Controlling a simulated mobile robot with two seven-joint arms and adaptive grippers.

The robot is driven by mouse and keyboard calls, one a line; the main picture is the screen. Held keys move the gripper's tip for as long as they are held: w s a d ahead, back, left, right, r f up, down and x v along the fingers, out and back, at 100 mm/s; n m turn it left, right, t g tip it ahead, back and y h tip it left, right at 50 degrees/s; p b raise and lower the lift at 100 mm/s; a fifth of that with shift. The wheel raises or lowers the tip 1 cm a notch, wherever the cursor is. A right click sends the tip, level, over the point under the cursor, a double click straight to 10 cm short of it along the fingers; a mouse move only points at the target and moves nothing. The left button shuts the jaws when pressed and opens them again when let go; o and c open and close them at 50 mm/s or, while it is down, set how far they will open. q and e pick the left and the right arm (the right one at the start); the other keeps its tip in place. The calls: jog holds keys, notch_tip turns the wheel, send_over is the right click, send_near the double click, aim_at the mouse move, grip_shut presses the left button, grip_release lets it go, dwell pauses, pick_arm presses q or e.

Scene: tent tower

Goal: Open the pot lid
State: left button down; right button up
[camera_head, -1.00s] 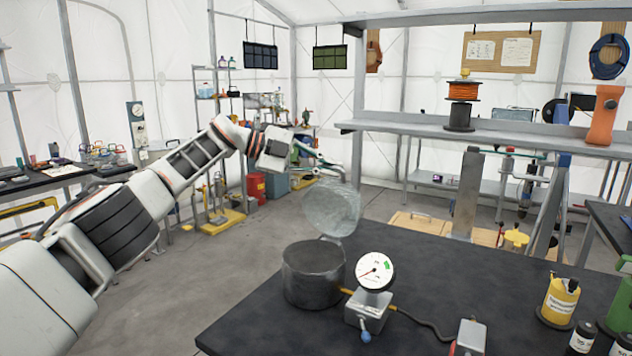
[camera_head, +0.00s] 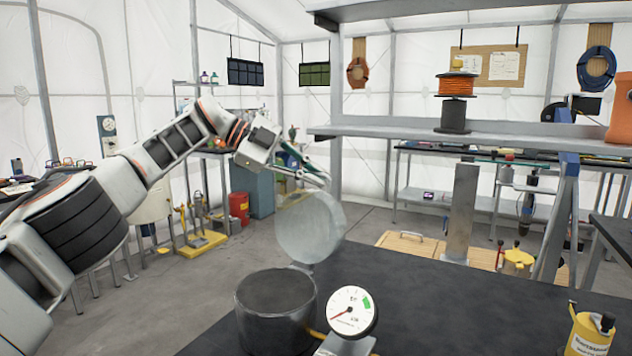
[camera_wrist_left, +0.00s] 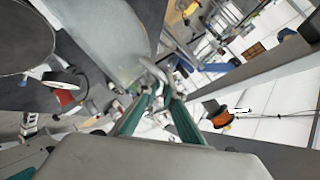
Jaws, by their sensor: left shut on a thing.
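The grey metal pot (camera_head: 275,308) stands on the dark table, its round mouth uncovered. Its round pale lid (camera_head: 310,228) stands steeply raised at the pot's far right rim, apparently joined there by a hinge. My left gripper (camera_head: 318,180) is at the lid's upper edge, shut on the lid. In the left wrist view the fingertips (camera_wrist_left: 158,92) close at a small loop at the edge of the lid (camera_wrist_left: 105,35); the pot (camera_wrist_left: 25,35) shows at upper left. The exact contact is small and blurred. My right gripper is in neither view.
A white dial gauge (camera_head: 352,312) stands close to the right of the pot. A yellow canister (camera_head: 590,330) is at the table's right. A grey shelf (camera_head: 450,135) with an orange spool (camera_head: 458,84) spans above the table's far side. The table middle is clear.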

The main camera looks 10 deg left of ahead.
pick_arm(q)
jog(key=shift+r, duration=0.1)
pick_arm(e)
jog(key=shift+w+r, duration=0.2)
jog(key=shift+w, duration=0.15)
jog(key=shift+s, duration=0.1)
pick_arm(q)
jog(key=c, duration=2.4)
grip_release()
jog(key=shift+c, duration=0.2)
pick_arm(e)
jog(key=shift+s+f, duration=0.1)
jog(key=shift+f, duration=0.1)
pick_arm(q)
jog(key=shift+a, duration=0.1)
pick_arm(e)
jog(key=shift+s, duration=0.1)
pick_arm(q)
jog(key=v, duration=0.7)
jog(key=shift+a+r, duration=0.15)
